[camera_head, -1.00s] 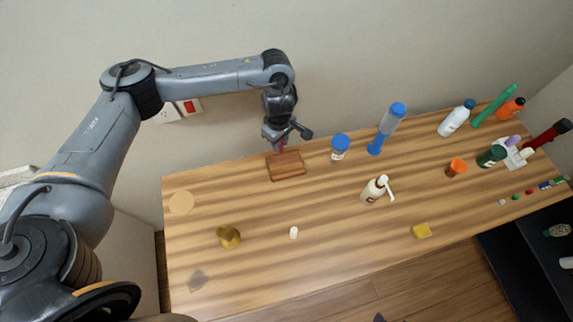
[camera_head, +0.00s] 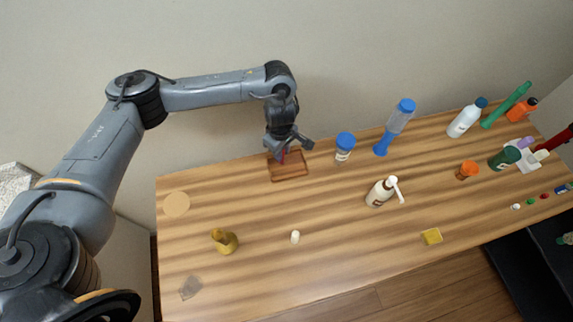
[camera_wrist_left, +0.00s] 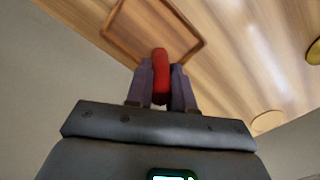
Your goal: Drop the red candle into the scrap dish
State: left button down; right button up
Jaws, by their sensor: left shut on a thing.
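My left gripper (camera_head: 284,155) is shut on the red candle (camera_wrist_left: 161,75), which sticks out between its fingers in the left wrist view. In the head view, only a small red part of the candle (camera_head: 283,157) shows below the fingers. A shallow brown rectangular wooden dish (camera_head: 291,176), which looks like the scrap dish, lies near the table's back edge. The gripper and candle are over its back part. The dish also shows in the left wrist view (camera_wrist_left: 137,30), beyond the candle tip. I cannot tell whether the candle touches it. My right gripper is not in view.
A blue-lidded jar (camera_head: 344,148) stands right of the dish. A pump bottle (camera_head: 381,192), a white piece (camera_head: 295,237) and a brass vessel (camera_head: 226,243) stand nearer the front. The wall is close behind. The wood just in front of the dish is clear.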

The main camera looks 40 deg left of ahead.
pick_arm(q)
jog(key=c, duration=0.9)
grip_release()
jog(key=shift+r, duration=0.1)
notch_tip(320, 180, up, 11)
jog(key=p, duration=0.3)
jog(key=shift+f, duration=0.2)
